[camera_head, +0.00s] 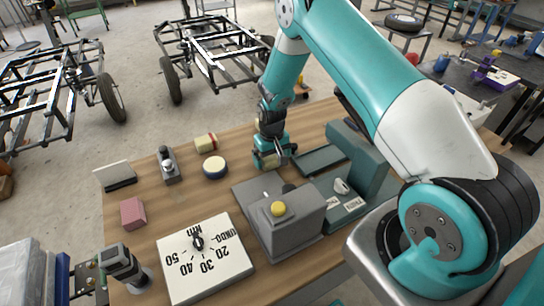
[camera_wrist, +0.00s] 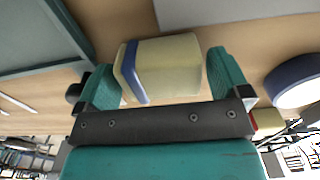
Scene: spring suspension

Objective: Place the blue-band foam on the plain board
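The blue-band foam (camera_wrist: 172,68) is a cream block with a blue stripe near its left end, seen between my fingers in the wrist view. My gripper (camera_wrist: 165,78) is open, one finger on each side of it. A narrow gap shows at the right finger; the left finger sits close to the foam, and contact there cannot be told. In the head view my gripper (camera_head: 273,160) is low over the wooden table and hides most or all of the foam. A flat unmarked grey board (camera_head: 250,189) lies just in front; it also shows in the wrist view (camera_wrist: 225,10).
A red-banded cream block (camera_head: 206,143) and a blue-sided round piece (camera_head: 215,168) lie left of my gripper. A green shallow tray (camera_head: 322,160) is to the right. A grey box with a yellow knob (camera_head: 290,222) and a white dial board (camera_head: 204,260) stand nearer.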

